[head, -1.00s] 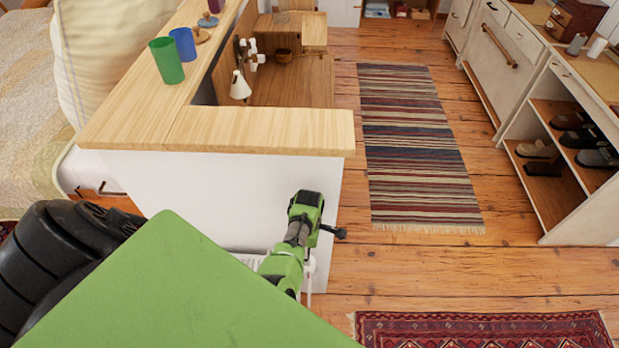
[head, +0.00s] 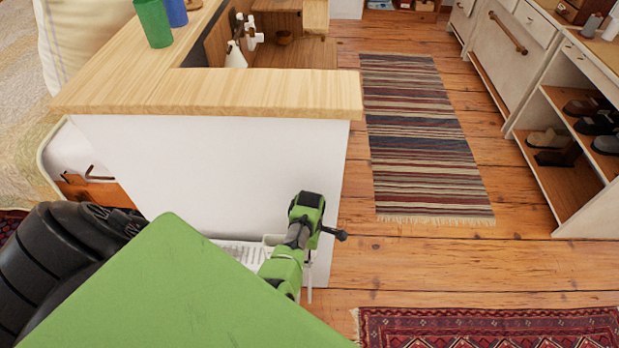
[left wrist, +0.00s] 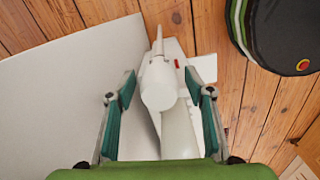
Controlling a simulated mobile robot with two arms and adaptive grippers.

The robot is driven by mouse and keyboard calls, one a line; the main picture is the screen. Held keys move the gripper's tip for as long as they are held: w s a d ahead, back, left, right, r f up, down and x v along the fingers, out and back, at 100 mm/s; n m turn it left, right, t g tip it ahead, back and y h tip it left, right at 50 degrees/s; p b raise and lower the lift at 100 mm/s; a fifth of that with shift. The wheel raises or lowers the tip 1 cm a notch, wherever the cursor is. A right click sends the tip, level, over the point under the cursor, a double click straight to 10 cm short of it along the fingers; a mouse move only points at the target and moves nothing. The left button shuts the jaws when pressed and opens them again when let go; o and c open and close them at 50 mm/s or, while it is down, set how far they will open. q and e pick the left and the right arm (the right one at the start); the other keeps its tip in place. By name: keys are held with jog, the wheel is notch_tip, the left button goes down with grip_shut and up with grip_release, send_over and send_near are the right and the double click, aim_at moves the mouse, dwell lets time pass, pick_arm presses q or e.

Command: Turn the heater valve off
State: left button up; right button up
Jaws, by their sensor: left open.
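In the left wrist view, the white heater valve (left wrist: 158,84) is a rounded knob with its end facing the camera. A thin white stem and a small red mark show beyond it. My left gripper (left wrist: 160,80) is open, with one teal-padded finger on each side of the valve. I cannot tell whether either finger touches it. In the head view, part of the white heater (head: 238,255) shows low against the white partition, mostly hidden behind my green arm. The left gripper's fingers cannot be made out there. My right gripper is not in view.
The white partition (head: 215,170) with its wooden top (head: 230,98) stands close to my arm. A striped rug (head: 415,140) and a red patterned rug (head: 480,332) lie on the wooden floor. A shoe shelf (head: 560,185) stands at the right. Bare floor is free between them.

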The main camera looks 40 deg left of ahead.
pick_arm(q)
jog(key=shift+f, duration=0.4)
jog(key=c, duration=1.1)
jog(key=shift+r, duration=0.1)
